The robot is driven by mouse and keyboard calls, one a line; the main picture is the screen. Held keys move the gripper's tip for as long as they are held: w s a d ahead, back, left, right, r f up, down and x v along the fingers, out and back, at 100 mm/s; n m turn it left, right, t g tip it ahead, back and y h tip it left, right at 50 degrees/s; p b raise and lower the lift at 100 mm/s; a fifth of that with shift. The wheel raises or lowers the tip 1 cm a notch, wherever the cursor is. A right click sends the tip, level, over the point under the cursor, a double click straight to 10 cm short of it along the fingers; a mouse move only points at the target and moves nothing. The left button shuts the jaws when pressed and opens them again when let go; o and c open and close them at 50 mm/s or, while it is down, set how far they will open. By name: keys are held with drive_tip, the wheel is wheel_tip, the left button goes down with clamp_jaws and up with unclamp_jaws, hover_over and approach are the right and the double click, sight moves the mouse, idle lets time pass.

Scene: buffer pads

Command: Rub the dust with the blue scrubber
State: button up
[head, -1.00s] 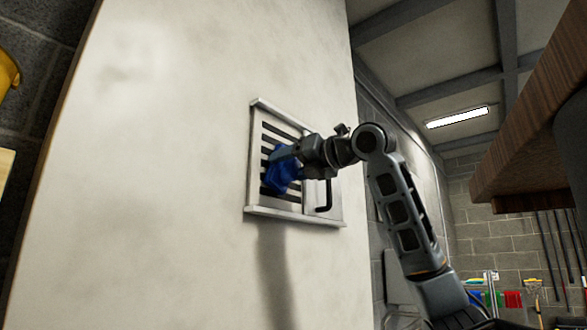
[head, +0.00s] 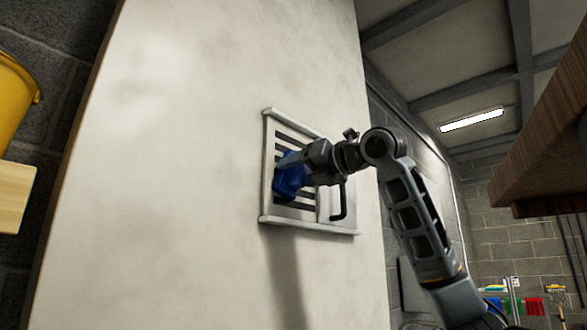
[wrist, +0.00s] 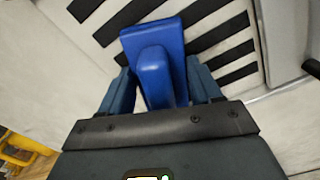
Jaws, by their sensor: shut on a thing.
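My gripper (head: 307,165) is shut on the blue scrubber (head: 289,178) and holds it in front of a slatted vent panel (head: 268,190) on the pale wall. In the wrist view the scrubber (wrist: 155,60) sits between my two fingers (wrist: 160,92), with the dark slats beyond it. I cannot tell whether the scrubber touches the slats. Grey smudges that look like dust (head: 160,58) show on the wall at the upper left, apart from my gripper.
A dark handle (head: 340,205) sticks out at the panel's right side. A yellow bucket (head: 12,100) stands on a wooden shelf (head: 12,195) at the left edge. A brown wooden board (head: 545,140) juts in at the right.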

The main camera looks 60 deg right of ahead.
drive_tip(key=s+d+p, duration=0.1)
drive_tip(key=d, duration=0.5)
drive_tip(key=shift+s+d, duration=0.2)
drive_tip(key=shift+s, duration=0.1)
drive_tip(key=shift+s+d, duration=0.3)
drive_tip(key=shift+d, duration=0.3)
drive_tip(key=shift+s+d, duration=0.3)
drive_tip(key=shift+d, duration=0.3)
drive_tip(key=shift+o, duration=0.2)
drive_tip(key=shift+w+a+f+b, duration=0.1)
drive_tip(key=shift+a+b, duration=0.1)
drive_tip(key=shift+a, duration=0.25)
drive_tip(key=shift+w+a+b, duration=0.1)
drive_tip(key=shift+a+b, duration=0.05)
drive_tip(key=shift+a, duration=0.75)
drive_tip(key=shift+c, duration=0.2)
drive_tip(key=shift+w+a+b, duration=0.25)
drive_tip(key=shift+w+a, duration=0.2)
drive_tip(key=shift+a, duration=0.9)
drive_tip(key=shift+w+a+b, duration=0.25)
drive_tip(key=shift+w+a, duration=0.25)
drive_tip(key=shift+a, duration=0.9)
drive_tip(key=shift+w+a+b, duration=0.25)
drive_tip(key=shift+w+a, duration=0.2)
drive_tip(key=shift+a, duration=0.9)
drive_tip(key=shift+b+v, duration=0.3)
drive_tip(key=shift+v, duration=2.7)
